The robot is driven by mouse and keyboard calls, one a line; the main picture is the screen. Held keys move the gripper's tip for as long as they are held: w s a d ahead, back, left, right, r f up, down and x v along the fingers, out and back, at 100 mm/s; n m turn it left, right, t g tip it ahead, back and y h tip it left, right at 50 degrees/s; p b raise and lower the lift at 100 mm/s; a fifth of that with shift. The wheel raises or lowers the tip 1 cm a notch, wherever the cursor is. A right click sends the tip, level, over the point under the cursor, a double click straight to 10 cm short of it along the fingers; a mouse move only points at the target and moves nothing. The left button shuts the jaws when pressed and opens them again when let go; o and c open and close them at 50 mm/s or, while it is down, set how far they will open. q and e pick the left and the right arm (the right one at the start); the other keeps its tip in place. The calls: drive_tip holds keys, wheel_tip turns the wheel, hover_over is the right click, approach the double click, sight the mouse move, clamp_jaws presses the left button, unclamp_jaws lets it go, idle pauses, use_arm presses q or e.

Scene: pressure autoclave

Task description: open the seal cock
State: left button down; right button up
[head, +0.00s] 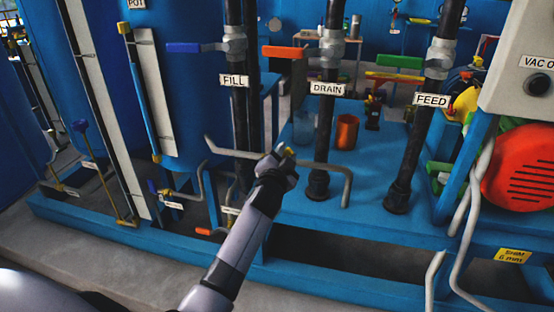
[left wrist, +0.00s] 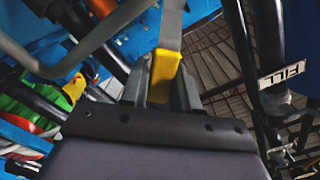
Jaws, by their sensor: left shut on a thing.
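My left gripper (head: 287,154) reaches in front of the blue frame, between the FILL and DRAIN pipes. It is shut on a yellow handle (head: 290,150). In the left wrist view, the yellow handle (left wrist: 164,72) sits between both fingers (left wrist: 162,90), with a grey bar (left wrist: 170,25) running up from it. No readable label marks it as the seal cock, and the gripper hides part of it. My right gripper is not in view.
A bent grey rail (head: 325,168) passes close beside my left gripper. Levers on the pipes are blue (head: 184,47), orange (head: 283,52) and green (head: 400,61). An orange cup (head: 346,132) stands on the blue deck behind. Open floor (head: 110,255) lies in front.

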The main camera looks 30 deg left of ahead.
use_arm(q)
drive_tip(key=d+f+m+b, duration=0.1)
drive_tip(key=f+m+b, duration=0.1)
drive_tip(key=m, duration=0.1)
drive_tip(key=f+m+b, duration=0.2)
drive_tip(key=d+f+m+b, duration=0.1)
drive_tip(key=f+m, duration=0.1)
drive_tip(key=m, duration=0.1)
drive_tip(key=shift+w+d+m+b, duration=0.3)
drive_tip(key=shift+w+b, duration=0.1)
drive_tip(key=shift+f+m, duration=0.25)
drive_tip(key=shift+m, duration=0.15)
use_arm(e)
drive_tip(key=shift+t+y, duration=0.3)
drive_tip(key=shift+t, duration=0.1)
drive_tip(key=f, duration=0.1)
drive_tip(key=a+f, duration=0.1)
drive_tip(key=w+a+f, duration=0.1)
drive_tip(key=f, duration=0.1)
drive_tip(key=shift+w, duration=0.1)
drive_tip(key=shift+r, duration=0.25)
use_arm(q)
drive_tip(key=c, duration=0.9)
unclamp_jaws()
drive_tip(key=shift+f, duration=0.1)
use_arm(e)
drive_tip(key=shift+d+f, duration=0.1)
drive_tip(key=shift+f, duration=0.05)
